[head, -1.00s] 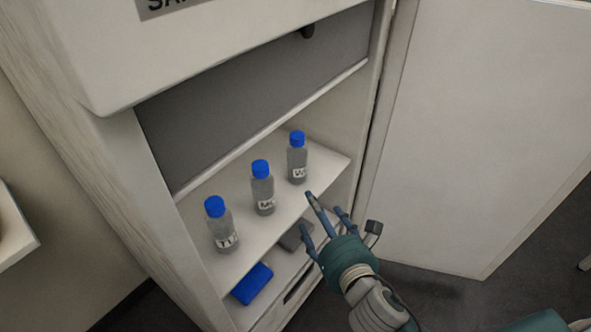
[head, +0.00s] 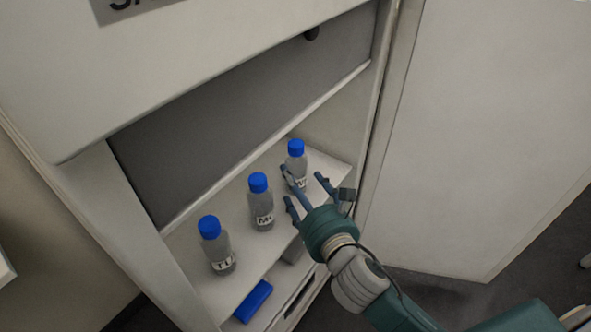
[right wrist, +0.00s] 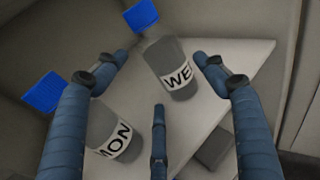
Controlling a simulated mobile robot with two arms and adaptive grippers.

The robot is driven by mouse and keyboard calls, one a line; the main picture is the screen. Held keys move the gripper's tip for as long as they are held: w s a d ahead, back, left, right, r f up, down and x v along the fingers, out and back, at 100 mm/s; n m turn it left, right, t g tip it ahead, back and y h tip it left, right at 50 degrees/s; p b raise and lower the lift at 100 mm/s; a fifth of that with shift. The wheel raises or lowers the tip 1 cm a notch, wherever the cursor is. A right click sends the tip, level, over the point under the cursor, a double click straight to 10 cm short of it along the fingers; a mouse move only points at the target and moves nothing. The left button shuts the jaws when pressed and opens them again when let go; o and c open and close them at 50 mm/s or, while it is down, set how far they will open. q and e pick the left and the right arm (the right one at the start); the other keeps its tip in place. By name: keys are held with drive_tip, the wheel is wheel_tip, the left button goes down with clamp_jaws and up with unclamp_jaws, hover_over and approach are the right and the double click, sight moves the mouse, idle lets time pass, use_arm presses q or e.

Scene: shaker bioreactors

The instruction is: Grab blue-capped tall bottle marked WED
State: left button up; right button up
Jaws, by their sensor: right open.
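The blue-capped bottle marked WED (head: 296,153) stands upright at the far right end of the cabinet shelf (head: 190,248). In the right wrist view the fingers (right wrist: 158,100) hold nothing, and the WED bottle is ahead between the outer two. My left gripper is not in view.
A bottle marked MON (head: 261,203) stands left of the WED bottle, close to a finger in the wrist view (right wrist: 105,128). A third blue-capped bottle (head: 216,246) stands further left. A blue box (head: 254,301) lies on the level below. The open cabinet door (head: 470,150) is at right.

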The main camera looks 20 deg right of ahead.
drive_tip(key=shift+w+f, duration=0.2)
drive_tip(key=shift+w, duration=0.55)
drive_tip(key=w, duration=0.2)
drive_tip(key=w+f+b, duration=0.1)
drive_tip(key=w, duration=0.1)
drive_tip(key=shift+w+a, duration=0.1)
drive_tip(key=shift+a, duration=0.05)
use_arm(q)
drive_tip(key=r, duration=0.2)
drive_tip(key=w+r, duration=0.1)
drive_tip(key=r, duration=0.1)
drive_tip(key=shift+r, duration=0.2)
use_arm(e)
drive_tip(key=shift+c, duration=0.3)
drive_tip(key=shift+r, duration=0.1)
drive_tip(key=c, duration=1.1)
